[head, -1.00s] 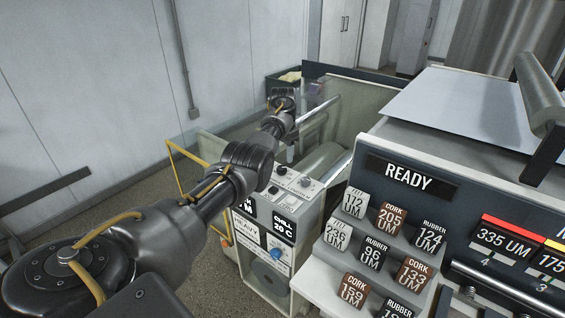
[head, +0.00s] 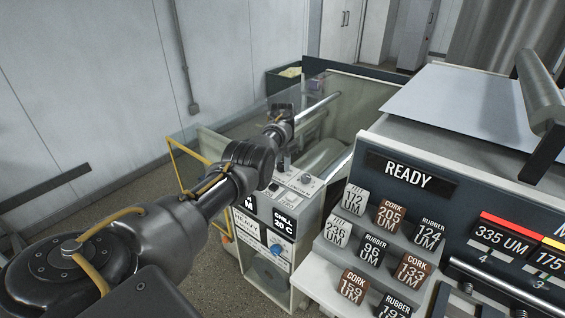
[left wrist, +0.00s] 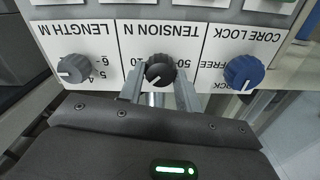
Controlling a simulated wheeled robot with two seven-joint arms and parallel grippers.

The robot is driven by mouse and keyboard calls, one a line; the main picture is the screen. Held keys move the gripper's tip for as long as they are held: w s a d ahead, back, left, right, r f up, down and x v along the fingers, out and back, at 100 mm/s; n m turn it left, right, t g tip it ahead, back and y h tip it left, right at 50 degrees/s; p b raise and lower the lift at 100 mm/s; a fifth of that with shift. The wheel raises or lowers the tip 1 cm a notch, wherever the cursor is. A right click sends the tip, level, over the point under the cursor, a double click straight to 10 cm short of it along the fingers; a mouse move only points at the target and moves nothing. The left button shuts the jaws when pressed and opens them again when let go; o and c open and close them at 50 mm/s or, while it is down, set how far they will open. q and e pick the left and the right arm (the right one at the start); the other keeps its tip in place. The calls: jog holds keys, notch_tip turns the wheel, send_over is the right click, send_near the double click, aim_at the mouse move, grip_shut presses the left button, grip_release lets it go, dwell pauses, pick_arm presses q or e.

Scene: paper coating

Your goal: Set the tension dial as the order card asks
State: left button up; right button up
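The tension dial (left wrist: 158,74) is a dark round knob under the label TENSION N, upside down in the left wrist view. My left gripper (left wrist: 159,88) has one finger on each side of this dial. The fingers stand apart, and I cannot tell whether they touch it. In the head view my wrist hangs over the small grey control console (head: 305,192) and hides much of its top. I cannot make out the order card. My right gripper is not in view.
The length dial (left wrist: 73,68) and the blue core lock dial (left wrist: 243,72) flank the tension dial closely. To the right of the console stand stepped racks of labelled blocks (head: 372,250) and a larger machine whose display (head: 408,176) reads READY.

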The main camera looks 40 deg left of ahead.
pick_arm(q)
jog(key=shift+c, duration=1.2)
jog(key=shift+n, duration=0.3)
jog(key=n, duration=0.2)
jog(key=shift+n, duration=0.4)
jog(key=n, duration=0.9)
jog(key=shift+a+n, duration=0.1)
jog(key=shift+n, duration=0.3)
jog(key=n+b, duration=0.1)
jog(key=n, duration=0.3)
jog(key=shift+s+n, duration=0.1)
jog(key=shift+n, duration=0.3)
